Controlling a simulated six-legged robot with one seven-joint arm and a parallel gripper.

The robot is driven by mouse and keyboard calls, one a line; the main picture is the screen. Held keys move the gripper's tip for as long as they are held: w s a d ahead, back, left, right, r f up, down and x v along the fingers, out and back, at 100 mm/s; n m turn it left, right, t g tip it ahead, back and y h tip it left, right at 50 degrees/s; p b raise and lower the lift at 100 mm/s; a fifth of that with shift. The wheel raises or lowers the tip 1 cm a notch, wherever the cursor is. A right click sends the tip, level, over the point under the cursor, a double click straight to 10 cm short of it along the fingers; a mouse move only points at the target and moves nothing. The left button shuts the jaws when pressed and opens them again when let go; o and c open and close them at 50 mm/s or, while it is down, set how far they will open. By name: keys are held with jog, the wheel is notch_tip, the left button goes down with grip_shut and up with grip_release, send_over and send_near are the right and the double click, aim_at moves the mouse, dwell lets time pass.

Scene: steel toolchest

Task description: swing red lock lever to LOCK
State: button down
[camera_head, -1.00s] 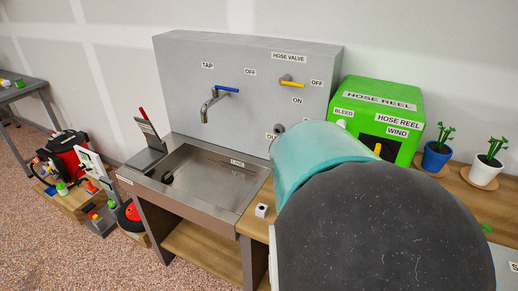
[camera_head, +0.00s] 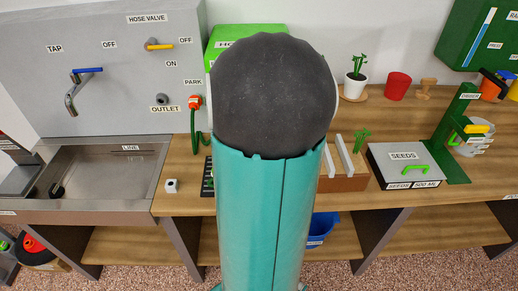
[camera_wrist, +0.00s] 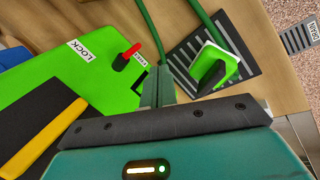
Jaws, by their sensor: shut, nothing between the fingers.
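In the wrist view the red lock lever (camera_wrist: 132,50) stands on a black pivot on top of the green hose reel box (camera_wrist: 50,92). A white LOCK label (camera_wrist: 80,50) is to its left, and a second small label, hard to read, is right beside the lever. The lever is nearer that second label than LOCK. My gripper (camera_wrist: 160,72) is shut and empty, its fingers just below and right of the lever in the picture, seemingly apart from it. In the head view my arm covers the lever and most of the hose reel (camera_head: 222,37).
A yellow handle (camera_wrist: 40,140) lies over a dark opening in the box. A green hose (camera_wrist: 152,25) and a green nozzle-like piece (camera_wrist: 215,62) on a ribbed dark mat (camera_wrist: 247,55) are to the right. A sink (camera_head: 110,165) and a SEEDS box (camera_head: 403,165) flank my arm.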

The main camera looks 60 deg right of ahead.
jog(key=x, duration=1)
jog(key=shift+w, duration=0.1)
jog(key=d, duration=0.2)
jog(key=shift+s+d, duration=0.25)
jog(key=shift+d, duration=0.1)
jog(key=shift+d+r, duration=0.1)
jog(key=shift+d, duration=0.5)
